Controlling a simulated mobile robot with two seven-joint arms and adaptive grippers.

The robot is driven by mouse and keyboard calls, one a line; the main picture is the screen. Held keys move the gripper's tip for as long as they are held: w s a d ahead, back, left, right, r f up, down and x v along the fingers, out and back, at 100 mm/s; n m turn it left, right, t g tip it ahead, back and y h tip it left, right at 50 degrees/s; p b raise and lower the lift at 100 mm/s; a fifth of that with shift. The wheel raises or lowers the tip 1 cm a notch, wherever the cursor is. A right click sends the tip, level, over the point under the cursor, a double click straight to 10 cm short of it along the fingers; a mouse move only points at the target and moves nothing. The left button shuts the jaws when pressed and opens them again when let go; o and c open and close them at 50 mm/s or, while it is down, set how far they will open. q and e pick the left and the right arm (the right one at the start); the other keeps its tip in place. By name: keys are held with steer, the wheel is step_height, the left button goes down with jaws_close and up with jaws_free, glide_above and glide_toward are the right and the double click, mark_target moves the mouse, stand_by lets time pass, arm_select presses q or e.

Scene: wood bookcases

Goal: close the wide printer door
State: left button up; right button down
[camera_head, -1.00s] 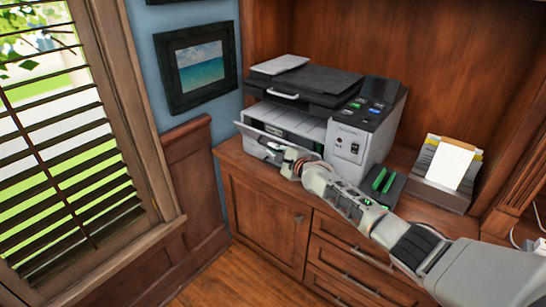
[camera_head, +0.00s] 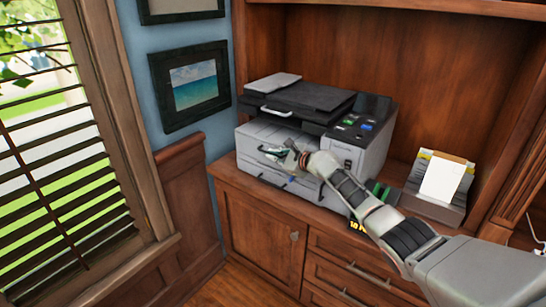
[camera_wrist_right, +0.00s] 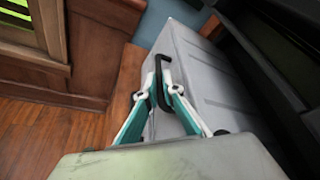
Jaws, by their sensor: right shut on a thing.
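The printer (camera_head: 374,143) stands on the wooden counter. The door (camera_wrist_right: 205,72) also fills the middle of the right wrist view, beside the dark printer body. My right gripper (camera_head: 272,153) is at the door's front, its arm reaching in from the right. In the right wrist view, the gripper (camera_wrist_right: 160,88) is shut on a dark bar that looks like the door's handle. My left gripper is not in view.
A paper holder (camera_head: 437,188) with white sheets stands right of the printer. A small green-and-black object (camera_head: 380,192) lies beside the printer, partly behind my arm. Cabinet doors and drawers (camera_head: 340,262) are below the counter. A framed picture (camera_head: 192,86) hangs at left.

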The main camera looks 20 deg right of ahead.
steer(key=shift+d+r, duration=0.1)
steer(key=shift+d, duration=0.05)
steer(key=c, duration=2.5)
jaws_free()
steer(key=shift+v, duration=5.95)
